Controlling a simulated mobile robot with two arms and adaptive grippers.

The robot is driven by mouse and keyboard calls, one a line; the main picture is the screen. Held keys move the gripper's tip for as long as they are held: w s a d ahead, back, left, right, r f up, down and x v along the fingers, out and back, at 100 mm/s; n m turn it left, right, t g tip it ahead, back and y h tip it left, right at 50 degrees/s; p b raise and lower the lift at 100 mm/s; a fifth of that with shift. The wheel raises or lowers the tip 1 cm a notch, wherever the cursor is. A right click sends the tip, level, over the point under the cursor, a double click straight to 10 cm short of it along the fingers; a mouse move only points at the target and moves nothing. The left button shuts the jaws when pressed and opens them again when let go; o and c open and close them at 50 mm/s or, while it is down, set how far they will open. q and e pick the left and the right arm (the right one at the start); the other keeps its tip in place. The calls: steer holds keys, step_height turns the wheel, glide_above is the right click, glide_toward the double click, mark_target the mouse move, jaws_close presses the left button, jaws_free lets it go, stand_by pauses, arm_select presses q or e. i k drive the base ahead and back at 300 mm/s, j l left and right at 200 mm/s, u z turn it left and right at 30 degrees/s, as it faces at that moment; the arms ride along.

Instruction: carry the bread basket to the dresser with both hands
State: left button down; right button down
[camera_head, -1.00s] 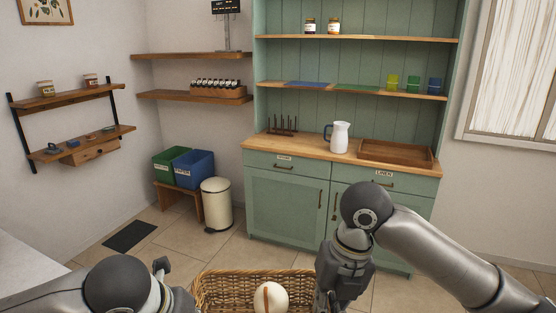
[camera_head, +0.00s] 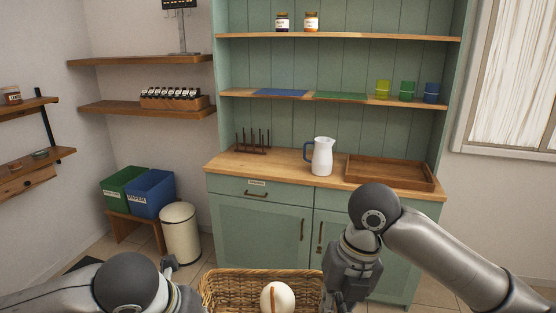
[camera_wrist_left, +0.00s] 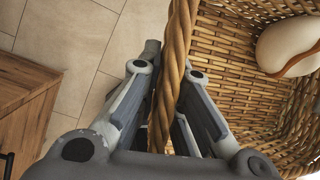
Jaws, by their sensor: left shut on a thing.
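The wicker bread basket (camera_head: 222,289) is at the bottom of the head view, between my two arms. A pale round loaf with a brown stripe (camera_head: 277,297) lies in it. My left gripper (camera_wrist_left: 165,90) is shut on the basket's rim in the left wrist view, with its fingers on both sides of the braided edge (camera_wrist_left: 178,45). My right gripper (camera_head: 345,300) is at the basket's right side; its fingertips are hidden, so I cannot tell its grip. The green dresser (camera_head: 262,226) stands ahead, with a wooden counter (camera_head: 277,167).
On the counter are a peg rack (camera_head: 253,143), a white jug (camera_head: 320,157) and a wooden tray (camera_head: 389,171). Bare counter lies at the front left. Green and blue bins (camera_head: 150,193) on a bench and a cream pedal bin (camera_head: 181,234) stand left of the dresser.

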mark_target(266, 166)
steer(key=i+l+u, duration=0.1)
steer(key=i, duration=1.05)
steer(key=i+u, duration=0.3)
steer(key=i, duration=0.9)
steer(key=i+j+z, duration=0.1)
steer(key=i+z, duration=0.15)
steer(key=i, duration=1)
steer(key=i+z, duration=0.15)
steer(key=z, duration=0.25)
steer(key=i+z, duration=0.1)
steer(key=z, duration=0.3)
